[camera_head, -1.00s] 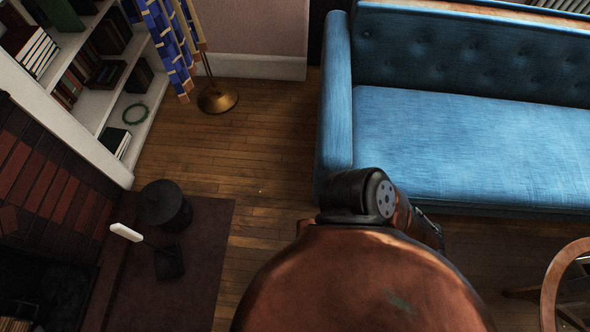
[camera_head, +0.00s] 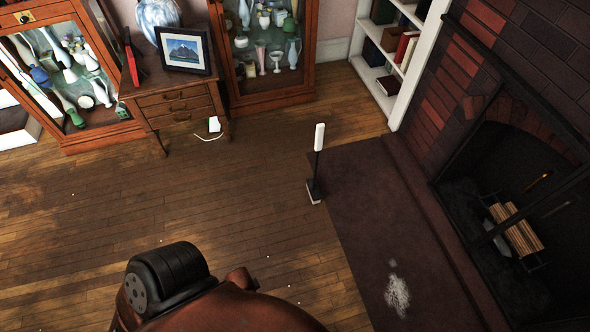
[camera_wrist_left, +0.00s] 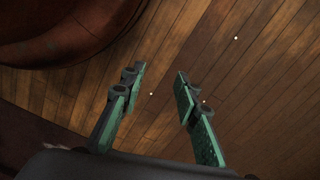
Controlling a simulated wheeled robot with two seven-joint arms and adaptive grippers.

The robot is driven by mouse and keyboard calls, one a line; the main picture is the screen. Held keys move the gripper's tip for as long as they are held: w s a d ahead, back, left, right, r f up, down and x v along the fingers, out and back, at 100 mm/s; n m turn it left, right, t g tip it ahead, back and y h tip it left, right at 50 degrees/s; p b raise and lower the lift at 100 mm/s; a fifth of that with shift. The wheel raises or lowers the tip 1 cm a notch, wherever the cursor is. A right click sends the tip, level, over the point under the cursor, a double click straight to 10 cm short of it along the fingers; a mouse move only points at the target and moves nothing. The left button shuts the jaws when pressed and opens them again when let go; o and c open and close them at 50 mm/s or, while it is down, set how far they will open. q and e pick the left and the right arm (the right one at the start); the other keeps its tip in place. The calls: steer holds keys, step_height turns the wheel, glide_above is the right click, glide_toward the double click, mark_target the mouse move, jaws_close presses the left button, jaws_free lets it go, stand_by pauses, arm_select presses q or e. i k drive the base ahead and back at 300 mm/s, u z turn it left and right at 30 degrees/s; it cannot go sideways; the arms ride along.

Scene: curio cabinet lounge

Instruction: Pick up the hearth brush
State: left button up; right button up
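An upright tool with a white handle and thin black shaft, which looks like the hearth brush (camera_head: 319,138), stands at the left edge of the dark hearth mat in the head view. Its dark foot has a pale lower edge; bristles are too small to make out. My left gripper (camera_wrist_left: 158,75) shows in the left wrist view, its green-padded fingers apart with only wooden floor between and beyond them. It is empty, and the tool is not in that view. Neither gripper shows in the head view, and my right gripper is not seen.
The mat (camera_head: 365,215) bears a pale powdery patch (camera_head: 397,293) in front of the brick fireplace (camera_head: 500,120). A small desk (camera_head: 176,97) with a framed picture (camera_head: 184,50) and glass cabinets stand behind. Wooden floor (camera_head: 215,205) left of the tool is mostly clear, with small white specks.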

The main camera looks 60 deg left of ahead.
mark_target(312, 187)
steer(key=u, duration=1.35)
steer(key=k, duration=0.6)
steer(key=z, duration=0.85)
steer(key=i, duration=1.05)
steer(key=u, duration=0.6)
steer(key=i, duration=0.6)
steer(key=u, duration=0.7)
